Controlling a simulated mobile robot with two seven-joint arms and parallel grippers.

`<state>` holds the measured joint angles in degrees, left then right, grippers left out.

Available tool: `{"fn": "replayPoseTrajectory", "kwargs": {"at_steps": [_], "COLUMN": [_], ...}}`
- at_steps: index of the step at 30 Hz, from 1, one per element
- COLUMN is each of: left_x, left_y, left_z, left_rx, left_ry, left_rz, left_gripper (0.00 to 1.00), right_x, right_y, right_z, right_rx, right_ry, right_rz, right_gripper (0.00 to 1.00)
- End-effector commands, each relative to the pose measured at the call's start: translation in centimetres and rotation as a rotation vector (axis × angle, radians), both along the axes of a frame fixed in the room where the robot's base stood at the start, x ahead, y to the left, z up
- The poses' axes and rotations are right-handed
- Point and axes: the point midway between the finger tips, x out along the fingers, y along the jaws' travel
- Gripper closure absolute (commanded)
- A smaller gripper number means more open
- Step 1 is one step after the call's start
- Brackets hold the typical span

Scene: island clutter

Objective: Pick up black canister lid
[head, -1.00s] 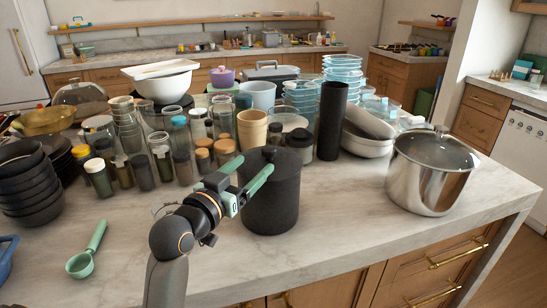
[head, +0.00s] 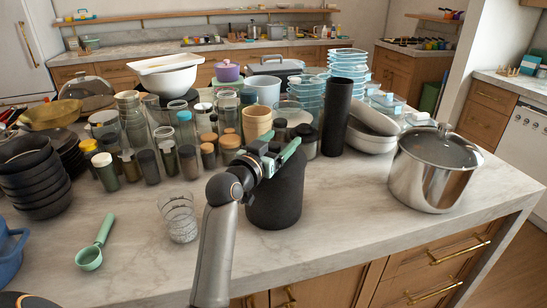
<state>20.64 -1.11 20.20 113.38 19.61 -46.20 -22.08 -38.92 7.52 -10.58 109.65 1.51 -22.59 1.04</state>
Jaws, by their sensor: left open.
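The black canister (head: 276,205) stands upright near the front edge of the marble island. Its black lid (head: 296,161) is on top and mostly hidden behind my gripper. My left gripper (head: 274,152) is over the top of the canister, with its green-padded fingers apart on either side of the lid's middle. The lid's knob is hidden, so I cannot tell whether the fingers touch it. My right gripper is not in the head view.
Jars and bottles (head: 168,158) crowd behind and left of the canister. A tall black cylinder (head: 335,118) stands behind it to the right. A clear glass (head: 179,219) stands left of my arm. A steel pot (head: 432,170) is at right, with bare marble between.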

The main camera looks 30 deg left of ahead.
Motion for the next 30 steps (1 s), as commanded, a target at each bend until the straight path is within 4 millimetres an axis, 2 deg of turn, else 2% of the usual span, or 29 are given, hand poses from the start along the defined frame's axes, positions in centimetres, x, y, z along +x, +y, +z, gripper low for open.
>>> {"fn": "replayPoseTrajectory", "kwargs": {"at_steps": [6,25,26,30], "left_x": [0.00,-0.02,-0.02,-0.02], "left_y": [0.01,0.01,0.01,0.01], "left_z": [-0.02,-0.04,-0.04,-0.04], "left_rx": [0.000,0.000,0.000,0.000], "left_ry": [0.000,0.001,0.001,0.001], "left_rz": [0.000,0.000,0.000,0.000], "left_gripper": [0.26,0.97,1.00,1.00], "right_x": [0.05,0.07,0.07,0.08], "right_y": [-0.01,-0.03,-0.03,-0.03], "right_z": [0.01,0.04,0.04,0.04], "right_rx": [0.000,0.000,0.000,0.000], "right_ry": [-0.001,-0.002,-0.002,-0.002], "right_rz": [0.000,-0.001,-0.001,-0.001], "right_gripper": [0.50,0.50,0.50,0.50]}}
